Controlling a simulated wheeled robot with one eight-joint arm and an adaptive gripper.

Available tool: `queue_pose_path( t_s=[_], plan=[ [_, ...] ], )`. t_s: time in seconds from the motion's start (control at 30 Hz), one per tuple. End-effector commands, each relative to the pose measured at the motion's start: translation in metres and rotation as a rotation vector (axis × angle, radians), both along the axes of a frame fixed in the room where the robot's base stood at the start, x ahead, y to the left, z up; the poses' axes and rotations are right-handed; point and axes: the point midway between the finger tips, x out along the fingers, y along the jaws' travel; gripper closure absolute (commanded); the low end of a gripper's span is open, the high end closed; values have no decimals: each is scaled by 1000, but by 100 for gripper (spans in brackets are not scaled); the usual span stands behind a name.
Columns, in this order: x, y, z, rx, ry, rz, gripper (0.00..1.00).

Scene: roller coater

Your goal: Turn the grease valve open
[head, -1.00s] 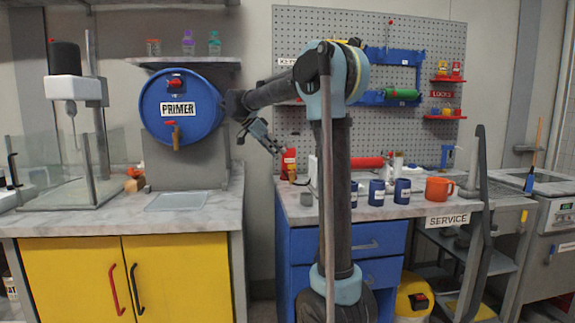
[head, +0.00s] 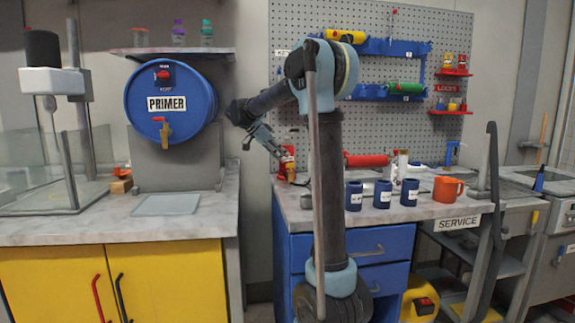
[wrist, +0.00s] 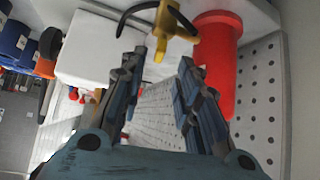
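A yellow fitting (wrist: 163,30) with a thin black curved part shows at the top of the wrist view, next to a red cylinder (wrist: 215,55). It may be the grease valve; no label is readable. My gripper (wrist: 158,68) is open, its two fingers apart with nothing between the tips. The fitting lies just beyond the fingertips, roughly in line with the gap; no contact is clear. In the head view my gripper (head: 280,150) hangs over the left end of the service bench (head: 425,208).
A white box (wrist: 85,48) stands beside the fitting, close to one finger. Blue cups (head: 383,192) and an orange mug (head: 447,189) stand on the bench. A pegboard (head: 300,30) rises behind. A blue primer drum (head: 185,85) with a spigot stands left.

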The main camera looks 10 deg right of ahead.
Motion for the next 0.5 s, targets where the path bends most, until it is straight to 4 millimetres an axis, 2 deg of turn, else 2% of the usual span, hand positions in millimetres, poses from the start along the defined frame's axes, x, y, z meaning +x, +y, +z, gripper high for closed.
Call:
queue_pose_path(
  t_s=[0.23, 0.5],
  plan=[
    [7, -24, -26, 0, 0, 0, 70],
    [10, -35, -37, 0, 0, 1, 70]
  ],
)
